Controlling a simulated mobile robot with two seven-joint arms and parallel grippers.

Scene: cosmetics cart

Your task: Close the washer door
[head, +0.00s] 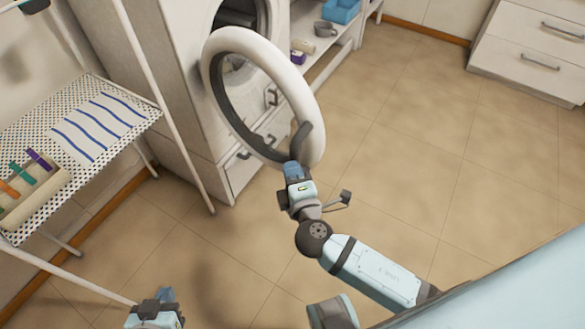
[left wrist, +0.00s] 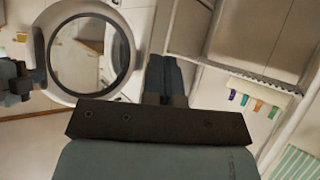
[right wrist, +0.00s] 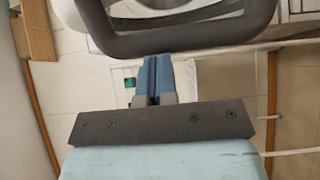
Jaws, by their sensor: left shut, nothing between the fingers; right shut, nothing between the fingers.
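The washer door (head: 304,92), a thick white ring with a grey inner ring, stands open in front of the white washer (head: 172,70) in the head view. A dark handle (head: 301,137) is on its rim. My right gripper (head: 292,166) is shut and empty, its tips at the rim just below the handle. In the right wrist view the handle (right wrist: 180,42) crosses right ahead of the fingers; I cannot tell whether they touch. My left gripper (head: 166,294) is shut and empty, low and away from the door, which also shows in the left wrist view (left wrist: 39,52).
A drying rack (head: 130,92) with a striped cloth (head: 98,128) and colored clothespins (head: 40,160) stands at the left. A shelf (head: 325,42) with a grey mug (head: 325,29) is right of the washer. White drawers (head: 530,50) are at the far right. The tiled floor between is clear.

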